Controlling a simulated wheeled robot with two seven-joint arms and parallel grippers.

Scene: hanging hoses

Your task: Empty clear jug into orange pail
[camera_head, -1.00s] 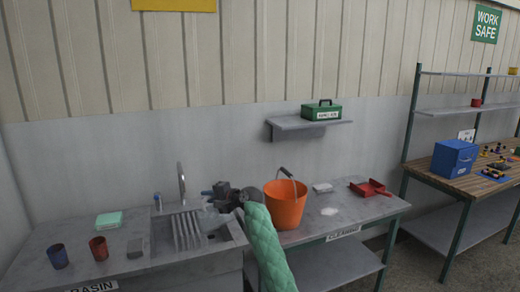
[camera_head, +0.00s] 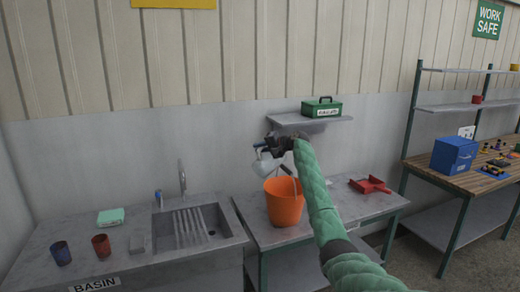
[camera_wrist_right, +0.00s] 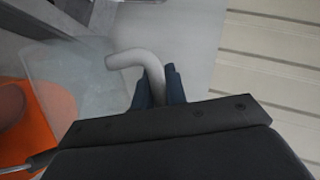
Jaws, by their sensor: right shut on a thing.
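The orange pail (camera_head: 285,207) stands on the cleaning table with its wire handle up. The clear jug (camera_head: 266,164) is held in the air just above the pail's rim, toward its left side, and looks tilted. My right gripper (camera_head: 268,146) is shut on the jug. In the right wrist view the gripper's dark fingers (camera_wrist_right: 157,88) close around the jug's pale handle (camera_wrist_right: 138,58). The jug's see-through body (camera_wrist_right: 80,75) lies in front of the orange pail (camera_wrist_right: 50,118) there. Whether liquid is in the jug or flowing cannot be told. My left gripper is not in view.
A sink basin (camera_head: 215,222) with a tap (camera_head: 182,178) lies left of the pail. A wall shelf (camera_head: 310,120) with a green first-aid box (camera_head: 321,107) is close behind my right gripper. A red dustpan (camera_head: 370,185) lies on the table's right.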

